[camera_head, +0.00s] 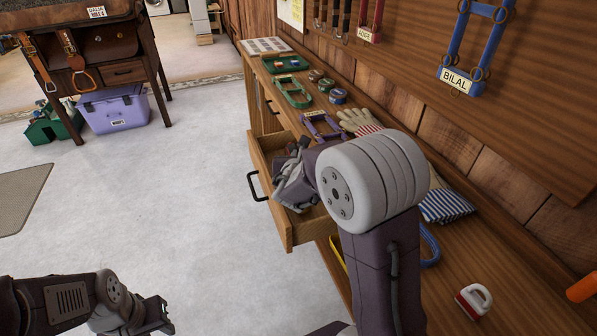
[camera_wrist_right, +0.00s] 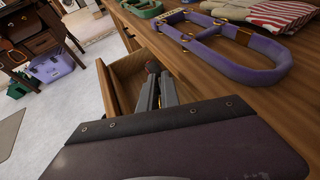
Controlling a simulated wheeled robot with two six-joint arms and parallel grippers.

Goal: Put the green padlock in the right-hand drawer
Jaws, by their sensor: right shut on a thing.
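The wooden drawer (camera_head: 300,232) in the bench front is pulled open; its front and black handle show in the head view. It is nearer to me than the shut drawer (camera_head: 268,108). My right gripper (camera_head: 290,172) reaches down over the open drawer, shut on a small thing. I cannot make out the green padlock in either view. My left gripper (camera_head: 160,314) hangs over the floor at the lower left, away from the bench; its opening is unclear.
On the bench top lie a purple halter-like frame (camera_head: 322,126), a green one (camera_head: 293,92), round tins (camera_head: 338,96), a glove (camera_head: 358,121), a striped bag (camera_head: 445,204) and a red-and-white brush (camera_head: 474,299). A purple box (camera_head: 113,112) stands under the far table.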

